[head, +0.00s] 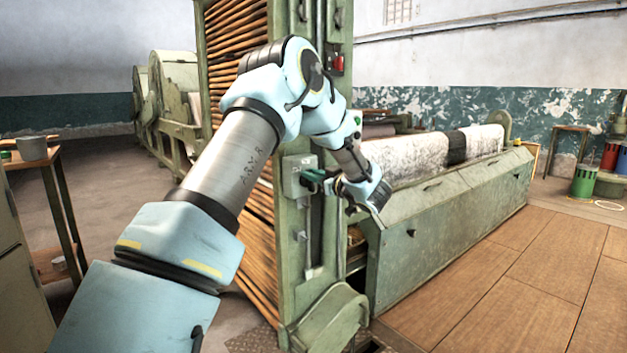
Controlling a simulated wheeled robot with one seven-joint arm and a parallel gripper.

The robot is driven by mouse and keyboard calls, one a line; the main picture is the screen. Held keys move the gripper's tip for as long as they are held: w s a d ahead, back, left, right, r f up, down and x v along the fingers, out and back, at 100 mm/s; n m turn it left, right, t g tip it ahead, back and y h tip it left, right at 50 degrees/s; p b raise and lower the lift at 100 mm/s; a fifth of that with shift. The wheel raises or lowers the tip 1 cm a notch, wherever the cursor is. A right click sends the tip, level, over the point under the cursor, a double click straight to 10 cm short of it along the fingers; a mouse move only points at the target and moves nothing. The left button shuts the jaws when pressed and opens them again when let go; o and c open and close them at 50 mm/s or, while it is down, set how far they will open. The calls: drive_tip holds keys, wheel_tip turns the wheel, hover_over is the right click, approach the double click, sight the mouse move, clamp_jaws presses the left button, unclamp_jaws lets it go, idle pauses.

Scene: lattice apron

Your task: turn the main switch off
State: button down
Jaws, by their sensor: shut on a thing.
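A grey switch box (298,176), which I take to be the main switch, is fixed to the front of the green machine post. My arm reaches across the picture to it from the lower left. My gripper (321,184) is at the box's right side, shut on the dark switch handle (313,175). The fingertips are small and partly merge with the handle, so its exact angle cannot be told. A smaller red control (337,63) is higher on the same post, apart from my gripper.
The green post (318,248) stands beside a rack of wooden slats (235,38). A long green machine trough (450,215) runs away to the right. A small wooden table (62,205) with a grey pot (32,148) is at left. The wooden floor (530,270) at right is clear.

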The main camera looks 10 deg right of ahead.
drive_tip(key=n+b, duration=0.2)
drive_tip(key=b, duration=0.1)
drive_tip(key=a+f+n+b, duration=0.1)
drive_tip(key=n+b, duration=0.5)
drive_tip(key=shift+s+a+f, duration=0.25)
drive_tip(key=shift+s+f, duration=0.1)
drive_tip(key=shift+f, duration=0.05)
drive_tip(key=n+b, duration=0.2)
drive_tip(key=b, duration=0.1)
drive_tip(key=f+n+b, duration=0.1)
drive_tip(key=n+b, duration=0.2)
drive_tip(key=b, duration=0.1)
drive_tip(key=shift+s+a, duration=0.1)
drive_tip(key=shift+a, duration=0.1)
drive_tip(key=shift+n+b, duration=1.2)
drive_tip(key=shift+b, duration=0.05)
drive_tip(key=c, duration=0.9)
unclamp_jaws()
drive_tip(key=shift+o, duration=0.2)
